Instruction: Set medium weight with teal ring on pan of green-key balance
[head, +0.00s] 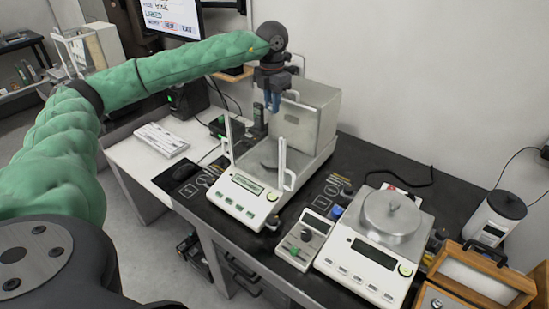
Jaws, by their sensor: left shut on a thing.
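My left gripper (272,98), with blue fingers pointing down, is above the back left part of the green-key balance. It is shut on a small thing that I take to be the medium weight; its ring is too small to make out. The green-key balance (240,197) is white, with a row of green keys and a lit display on its front. Upright white posts stand at its front, and a large grey box-like housing rises at its back. Its pan is partly visible between them; I cannot tell that anything stands on it. My right gripper is not in view.
A second balance (365,262) with white keys and a round lidded pan stands to the right. A small control box (303,241) and several small knobbed pieces stand between the balances. A wooden-framed case (484,272) is at the lower right. A monitor (172,16) stands behind my arm.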

